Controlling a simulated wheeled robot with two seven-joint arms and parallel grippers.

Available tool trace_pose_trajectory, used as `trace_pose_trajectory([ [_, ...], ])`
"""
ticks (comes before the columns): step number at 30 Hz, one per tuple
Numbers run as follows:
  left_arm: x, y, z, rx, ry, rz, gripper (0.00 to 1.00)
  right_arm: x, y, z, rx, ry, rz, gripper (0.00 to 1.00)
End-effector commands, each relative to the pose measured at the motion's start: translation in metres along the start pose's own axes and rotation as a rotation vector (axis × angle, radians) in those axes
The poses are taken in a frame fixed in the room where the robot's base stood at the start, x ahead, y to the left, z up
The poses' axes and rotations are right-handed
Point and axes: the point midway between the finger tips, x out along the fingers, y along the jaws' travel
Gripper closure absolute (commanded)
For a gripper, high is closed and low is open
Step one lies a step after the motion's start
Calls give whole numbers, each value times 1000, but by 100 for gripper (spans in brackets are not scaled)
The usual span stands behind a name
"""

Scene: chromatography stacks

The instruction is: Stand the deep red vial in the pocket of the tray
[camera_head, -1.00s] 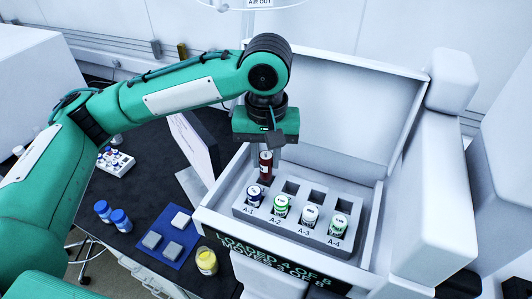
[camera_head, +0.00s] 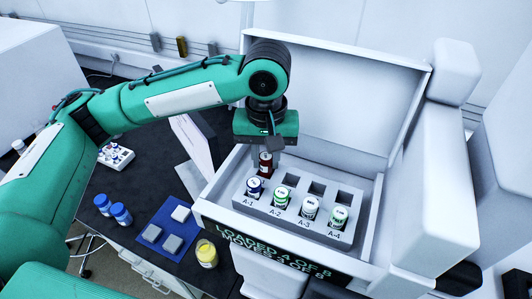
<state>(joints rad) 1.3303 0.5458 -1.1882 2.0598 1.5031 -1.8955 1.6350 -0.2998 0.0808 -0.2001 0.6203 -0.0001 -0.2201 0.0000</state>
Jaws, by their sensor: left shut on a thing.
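The deep red vial (camera_head: 265,163) is upright at the back left of the grey tray (camera_head: 290,218), behind the blue-capped vial at A-1. My left gripper (camera_head: 267,147) is above it, shut on its top. The vial's lower end is at the back-left pocket and seems partly inside it; the pocket's rim is mostly hidden, so its depth is unclear. Three other back-row pockets (camera_head: 317,188) are empty. My right gripper is not in view.
The front row holds a blue-capped vial (camera_head: 254,186), a green-capped vial (camera_head: 280,197) and two more vials. The tray sits inside a white open-lidded machine (camera_head: 335,105). A blue mat (camera_head: 165,228), a yellow vial (camera_head: 206,254) and blue-capped bottles (camera_head: 121,214) are on the dark bench.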

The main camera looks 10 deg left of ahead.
Motion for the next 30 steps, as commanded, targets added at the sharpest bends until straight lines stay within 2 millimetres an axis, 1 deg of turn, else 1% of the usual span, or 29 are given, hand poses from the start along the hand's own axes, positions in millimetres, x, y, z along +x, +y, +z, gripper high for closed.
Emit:
trace_pose_trajectory([
  [8,1,0,0,0,-1,0,98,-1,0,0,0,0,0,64],
  [19,12,0,0,0,-1,0,98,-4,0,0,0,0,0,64],
  [26,13,0,0,0,0,0,98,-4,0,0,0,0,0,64],
  [27,13,0,0,0,0,0,68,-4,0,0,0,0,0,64],
  [30,13,0,0,0,0,0,50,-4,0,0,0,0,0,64],
])
